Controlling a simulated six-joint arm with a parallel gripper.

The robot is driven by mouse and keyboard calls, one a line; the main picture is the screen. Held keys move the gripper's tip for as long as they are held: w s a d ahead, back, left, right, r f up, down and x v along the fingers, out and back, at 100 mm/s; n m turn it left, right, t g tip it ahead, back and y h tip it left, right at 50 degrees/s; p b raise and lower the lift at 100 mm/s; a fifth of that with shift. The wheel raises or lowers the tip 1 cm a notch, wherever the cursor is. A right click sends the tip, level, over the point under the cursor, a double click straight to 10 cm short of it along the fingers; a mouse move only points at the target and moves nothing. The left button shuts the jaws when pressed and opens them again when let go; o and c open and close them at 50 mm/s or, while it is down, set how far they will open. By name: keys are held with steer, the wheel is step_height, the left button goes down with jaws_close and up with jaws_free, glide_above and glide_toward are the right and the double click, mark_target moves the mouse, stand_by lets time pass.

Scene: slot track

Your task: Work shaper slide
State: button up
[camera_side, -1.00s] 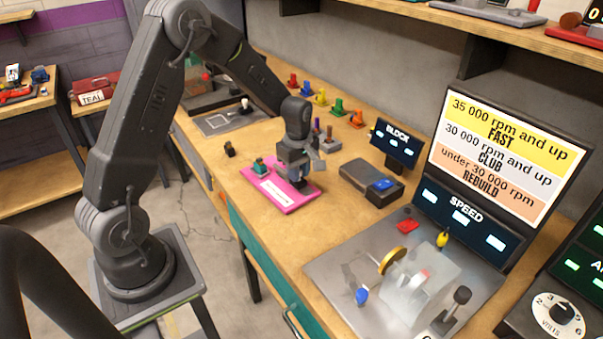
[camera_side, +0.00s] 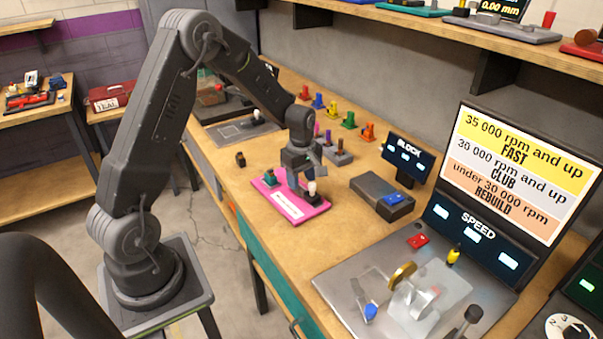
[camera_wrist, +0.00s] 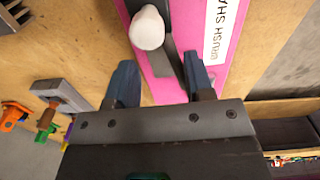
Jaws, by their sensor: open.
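The shaper is a pink plate (camera_side: 268,190) on the bench, with a white label, a teal block (camera_side: 270,179) at its left end and a dark slide at its right end. A white knob (camera_side: 312,187) stands on the slide. In the wrist view the white knob (camera_wrist: 148,27) and the dark slide (camera_wrist: 163,68) lie beyond my fingertips, over the pink plate (camera_wrist: 186,22). My gripper (camera_wrist: 160,78) is open and empty, its fingers apart. In the side view my gripper (camera_side: 299,176) is low over the plate, close beside the knob; contact cannot be told.
A grey block with colored pegs (camera_side: 337,155) and several colored pieces stand behind. A small dark piece (camera_side: 240,159) lies left. The speed station (camera_side: 415,290) fills the front right.

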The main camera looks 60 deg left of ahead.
step_height(320, 180, up, 14)
stand_by(0.5)
steer(key=s+d+r+m+t, duration=0.2)
steer(key=s+d+r+m, duration=0.2)
steer(key=s+d+m, duration=0.4)
steer(key=s+d+r+m+t, duration=0.3)
steer(key=s+d+m, duration=0.6)
steer(key=s+m, duration=0.2)
steer(key=shift+s+d+r+t, duration=0.2)
steer(key=shift+s+r+t, duration=0.15)
steer(key=shift+s, duration=0.65)
